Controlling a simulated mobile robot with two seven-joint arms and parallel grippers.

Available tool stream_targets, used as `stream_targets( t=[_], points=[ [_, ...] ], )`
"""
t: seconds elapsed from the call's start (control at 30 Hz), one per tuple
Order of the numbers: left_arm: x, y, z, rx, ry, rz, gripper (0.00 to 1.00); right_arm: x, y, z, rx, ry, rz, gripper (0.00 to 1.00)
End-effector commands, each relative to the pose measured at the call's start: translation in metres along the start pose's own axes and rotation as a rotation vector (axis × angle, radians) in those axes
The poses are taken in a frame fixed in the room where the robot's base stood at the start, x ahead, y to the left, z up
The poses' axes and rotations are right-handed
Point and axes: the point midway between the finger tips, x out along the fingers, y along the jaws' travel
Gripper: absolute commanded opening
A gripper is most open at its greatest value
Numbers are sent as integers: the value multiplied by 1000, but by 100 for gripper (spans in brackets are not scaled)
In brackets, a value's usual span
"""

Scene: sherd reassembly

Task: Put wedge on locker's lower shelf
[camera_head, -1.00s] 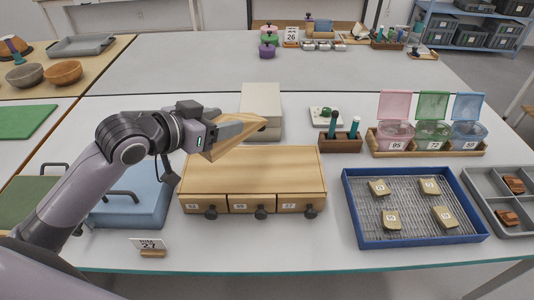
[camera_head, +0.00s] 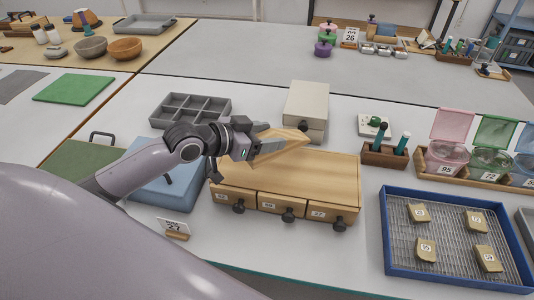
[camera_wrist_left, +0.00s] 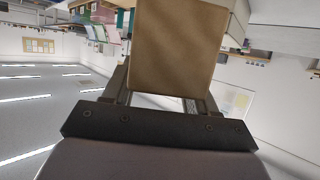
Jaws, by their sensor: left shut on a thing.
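My left gripper (camera_head: 270,145) is shut on a light-brown wooden wedge (camera_head: 290,152). It holds the wedge above the back part of a wooden drawer chest, with the wedge pointing right. In the left wrist view the wedge (camera_wrist_left: 170,45) fills the upper middle, between the fingers of the left gripper (camera_wrist_left: 165,88). No locker with a lower shelf can be made out in these views. My right gripper does not show.
The wooden drawer chest (camera_head: 330,174) stands under the wedge, with a cream box (camera_head: 306,103) behind it. A grey compartment tray (camera_head: 190,108) and a blue box (camera_head: 170,188) are to the left. A blue-rimmed tray (camera_head: 388,240) holds several pieces at right.

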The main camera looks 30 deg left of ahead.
Motion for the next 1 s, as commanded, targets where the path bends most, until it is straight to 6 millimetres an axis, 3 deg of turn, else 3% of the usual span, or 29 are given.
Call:
stream_targets(
  t=[0.43, 0.87, 0.9, 0.97, 1.0],
  points=[
    [20, 0, 49, -1, 1, -1, 21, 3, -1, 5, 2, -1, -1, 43],
    [23, 0, 55, 1, 3, 0, 21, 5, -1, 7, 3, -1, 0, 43],
    [23, 0, 55, 1, 1, 0, 67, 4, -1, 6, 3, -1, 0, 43],
    [23, 0, 55, 1, 1, 0, 83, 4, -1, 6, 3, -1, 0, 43],
    [23, 0, 55, 1, 1, 0, 83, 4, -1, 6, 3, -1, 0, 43]
  ],
)
